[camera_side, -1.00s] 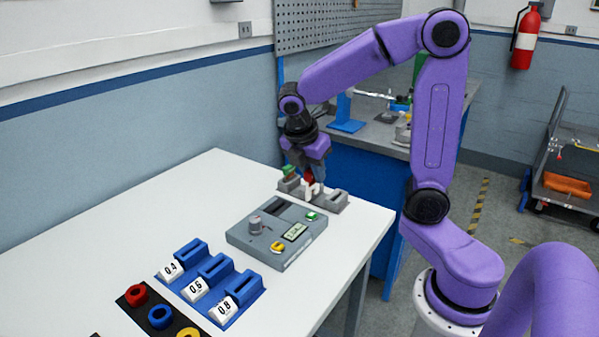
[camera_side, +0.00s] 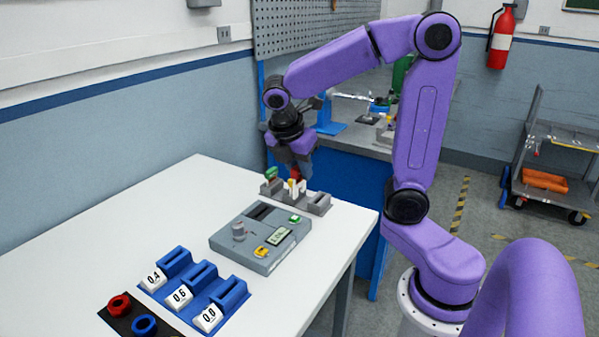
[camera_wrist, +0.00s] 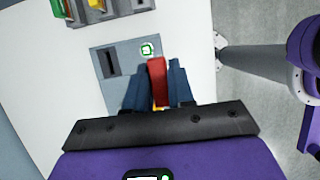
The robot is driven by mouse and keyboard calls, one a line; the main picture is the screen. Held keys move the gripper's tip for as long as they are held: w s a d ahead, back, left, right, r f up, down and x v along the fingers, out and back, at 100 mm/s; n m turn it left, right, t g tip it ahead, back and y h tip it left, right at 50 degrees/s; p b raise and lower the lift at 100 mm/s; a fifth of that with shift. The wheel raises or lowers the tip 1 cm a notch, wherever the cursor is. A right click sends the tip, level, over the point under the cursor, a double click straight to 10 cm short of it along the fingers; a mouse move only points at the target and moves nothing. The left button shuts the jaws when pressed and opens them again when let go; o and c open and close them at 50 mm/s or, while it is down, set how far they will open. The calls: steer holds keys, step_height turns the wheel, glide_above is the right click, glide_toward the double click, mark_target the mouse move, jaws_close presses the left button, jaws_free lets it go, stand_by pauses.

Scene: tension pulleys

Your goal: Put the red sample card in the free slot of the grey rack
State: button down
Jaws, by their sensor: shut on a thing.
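The red sample card (camera_wrist: 157,80) is between the two blue-grey fingers of my gripper (camera_wrist: 160,88) in the wrist view. In the side view my gripper (camera_side: 297,170) points down, and only a small red bit of the card (camera_side: 295,173) shows. The grey rack (camera_side: 308,208) stands near the table's far right edge. It carries a green card (camera_side: 271,174) at its left end and a yellow card in the middle. Its right-hand slot (camera_side: 319,198) looks empty. The card appears above the rack in the side view; in the wrist view the rack lies ahead of it, cut off at the top.
A grey instrument box (camera_side: 225,250) with a knob, display and dark slot stands in front of the rack. Blue numbered holders (camera_side: 200,285) and a black board with colored rings (camera_side: 120,306) are nearer. The table's left part (camera_side: 110,240) is clear.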

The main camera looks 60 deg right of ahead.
steer(key=shift+r, duration=1.75)
steer(key=w+d+f, duration=0.3)
steer(key=d+f, duration=1.1)
steer(key=d, duration=0.2)
steer(key=shift+w+d, duration=0.15)
steer(key=shift+f, duration=2)
stand_by(1.9)
steer(key=c, duration=0.6)
jaws_free()
